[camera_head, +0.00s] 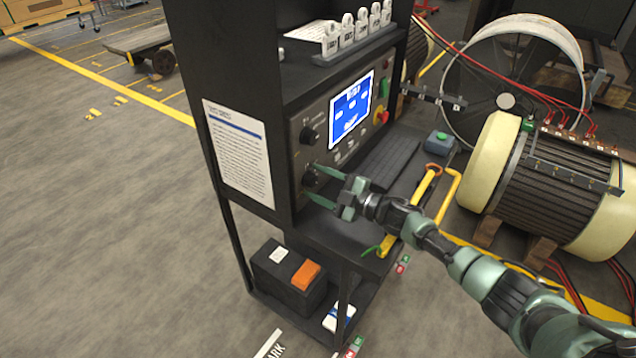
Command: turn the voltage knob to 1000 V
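A dark test cabinet (312,108) stands at the middle with a control panel facing right. The panel has an upper black knob (309,135) and a lower black knob (310,177); their labels are too small to read, so I cannot tell which is the voltage knob. A lit blue screen (351,110) sits beside them, its digits unreadable. My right gripper (318,184) is at the lower knob, with its two green fingers apart, one above and one below it. Whether the fingers touch the knob cannot be told. My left gripper is not in view.
A keyboard (385,163) and yellow clamp tools (410,212) lie on the cabinet's shelf. A red emergency button (382,117) is on the panel's right.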

